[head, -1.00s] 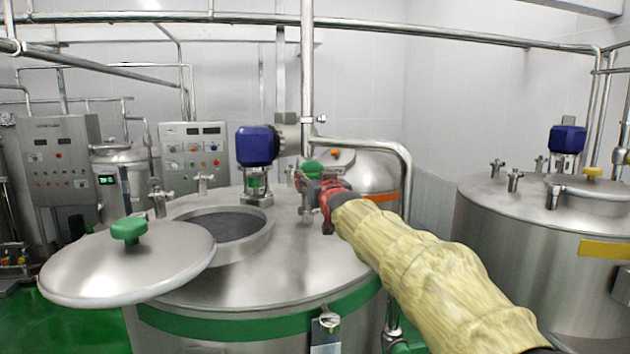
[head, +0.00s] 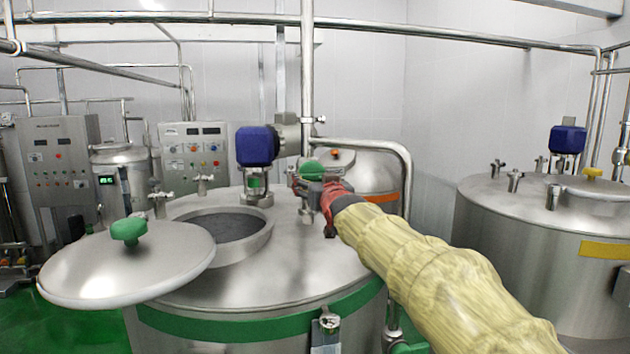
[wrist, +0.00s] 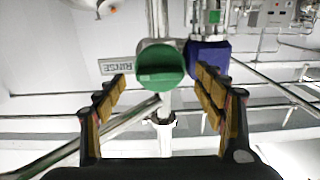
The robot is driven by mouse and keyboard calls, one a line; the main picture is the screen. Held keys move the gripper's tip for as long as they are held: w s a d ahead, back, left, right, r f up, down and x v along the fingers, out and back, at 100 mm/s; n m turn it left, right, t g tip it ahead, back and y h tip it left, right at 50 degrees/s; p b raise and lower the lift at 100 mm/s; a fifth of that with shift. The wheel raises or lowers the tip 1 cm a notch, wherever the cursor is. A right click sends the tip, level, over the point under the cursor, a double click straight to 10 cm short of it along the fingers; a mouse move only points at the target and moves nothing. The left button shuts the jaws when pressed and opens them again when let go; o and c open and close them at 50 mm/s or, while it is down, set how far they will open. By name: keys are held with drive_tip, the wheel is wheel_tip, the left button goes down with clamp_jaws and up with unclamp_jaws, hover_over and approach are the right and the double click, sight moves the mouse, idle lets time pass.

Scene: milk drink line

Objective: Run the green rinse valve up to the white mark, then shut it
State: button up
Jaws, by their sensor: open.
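The green rinse valve knob (wrist: 160,66) is in the middle of the wrist view, with a RINSE label (wrist: 116,64) beside it on the left. My gripper (wrist: 165,82) is open, its padded fingers apart on either side of the knob, and I see no contact. In the head view the green knob (head: 312,170) shows partly behind my gripper (head: 314,186), near the pipe above the tank. The white mark cannot be made out in either view.
An open tank (head: 300,270) with a green band stands below, its round lid (head: 125,268) swung to the left. A blue motor (head: 257,146) sits close to the left of my gripper. A vertical pipe (head: 307,80) and a bent pipe (head: 398,160) stand close by.

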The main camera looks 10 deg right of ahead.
drive_tip(key=s, duration=1)
drive_tip(key=shift+s, duration=0.2)
drive_tip(key=s+f+g+b, duration=0.6)
drive_tip(key=s+f, duration=1.4)
drive_tip(key=f, duration=0.3)
drive_tip(key=s+f+g+b, duration=0.6)
drive_tip(key=s+f+b, duration=0.1)
drive_tip(key=s+f, duration=1.3)
wheel_tip(320, 180, down, 4)
drive_tip(key=shift+s+r, duration=0.2)
drive_tip(key=shift+s, duration=0.15)
drive_tip(key=shift+c, duration=0.9)
